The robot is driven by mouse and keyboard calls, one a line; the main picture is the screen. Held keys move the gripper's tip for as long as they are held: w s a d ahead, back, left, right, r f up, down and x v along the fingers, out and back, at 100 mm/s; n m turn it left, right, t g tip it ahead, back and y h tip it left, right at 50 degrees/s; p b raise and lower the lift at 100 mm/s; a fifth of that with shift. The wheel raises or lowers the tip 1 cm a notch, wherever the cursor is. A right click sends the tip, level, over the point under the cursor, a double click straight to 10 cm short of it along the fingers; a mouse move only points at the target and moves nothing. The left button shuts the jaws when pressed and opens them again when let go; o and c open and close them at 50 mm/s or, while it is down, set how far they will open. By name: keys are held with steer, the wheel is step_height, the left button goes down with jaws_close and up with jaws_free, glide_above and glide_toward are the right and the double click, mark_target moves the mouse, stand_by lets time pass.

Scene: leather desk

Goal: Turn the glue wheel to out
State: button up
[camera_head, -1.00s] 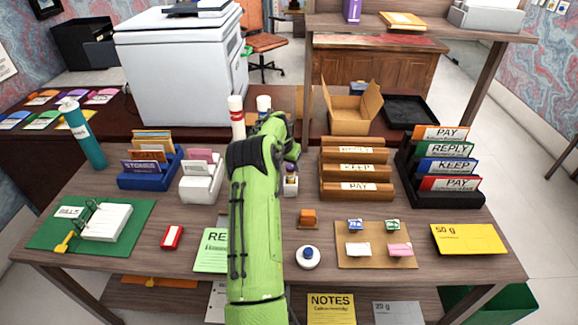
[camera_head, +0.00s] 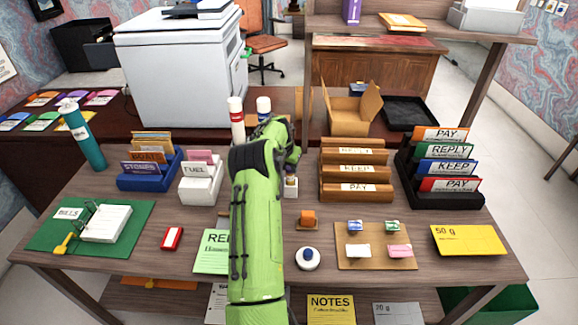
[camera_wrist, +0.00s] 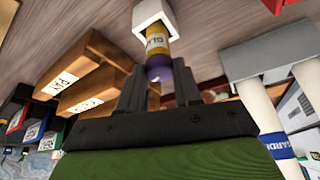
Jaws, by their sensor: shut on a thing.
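The glue stick (camera_wrist: 155,42) has a yellow body with a white label and a purple wheel (camera_wrist: 159,71) at its end. In the wrist view it sits in a white holder (camera_wrist: 151,14). My gripper (camera_wrist: 159,84) is shut on the purple wheel, with one dark finger on each side of it. In the head view the holder (camera_head: 290,191) stands just right of my green arm, and the arm hides part of the glue stick and the fingers.
Wooden letter racks (camera_head: 357,187) stand close on the right. A white card box (camera_head: 201,187) is on the left. A white round item (camera_head: 308,259) lies in front.

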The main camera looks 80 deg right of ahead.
steer(key=shift+n, duration=0.3)
steer(key=n, duration=0.1)
steer(key=n+t, duration=0.1)
steer(key=n, duration=0.1)
steer(key=n+t, duration=0.1)
steer(key=shift+s, duration=0.3)
steer(key=n+t+p, duration=0.1)
steer(key=n, duration=0.2)
steer(key=shift+s+d+r+y, duration=0.1)
steer(key=shift+y, duration=0.2)
steer(key=shift+s+n+t+y+p, duration=0.1)
steer(key=shift+n+t+y+p, duration=0.35)
steer(key=shift+n+p, duration=0.9)
steer(key=shift+n, duration=0.55)
steer(key=o, duration=1.1)
steer(key=shift+c, duration=0.2)
